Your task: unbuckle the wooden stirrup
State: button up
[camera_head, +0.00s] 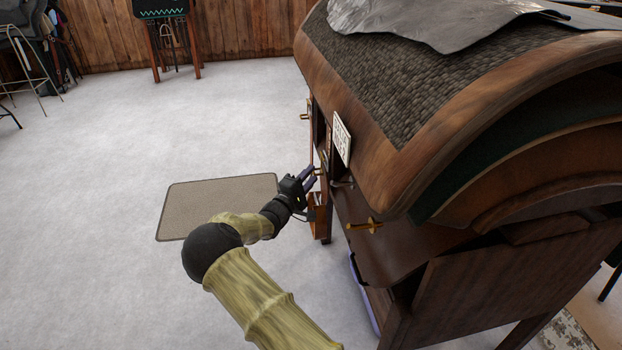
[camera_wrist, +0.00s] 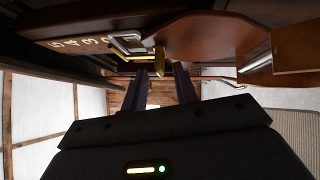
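My gripper (camera_head: 309,174) reaches the near side of the dark wooden saddle stand (camera_head: 440,285). In the wrist view its two dark fingers (camera_wrist: 159,78) are apart, with a gap between them. A small brass piece (camera_wrist: 159,59) stands just beyond the fingertips, in line with the gap; I cannot tell if they touch it. A metal buckle-like frame (camera_wrist: 127,44) sits beside it on brown leather or wood. In the head view a small orange-brown wooden piece (camera_head: 317,201), possibly the stirrup, hangs just below my gripper, partly hidden.
A brass fitting (camera_head: 364,226) juts from the stand, right of my gripper. A white lettered sign (camera_head: 342,138) is above. A grey sheet (camera_head: 430,18) lies on top. A floor mat (camera_head: 217,203) and open floor lie left.

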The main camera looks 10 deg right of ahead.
jog(key=shift+w+d+r, duration=0.1)
jog(key=shift+w+d, duration=0.3)
jog(key=shift+c, duration=0.2)
grip_shut()
jog(key=shift+r, duration=0.1)
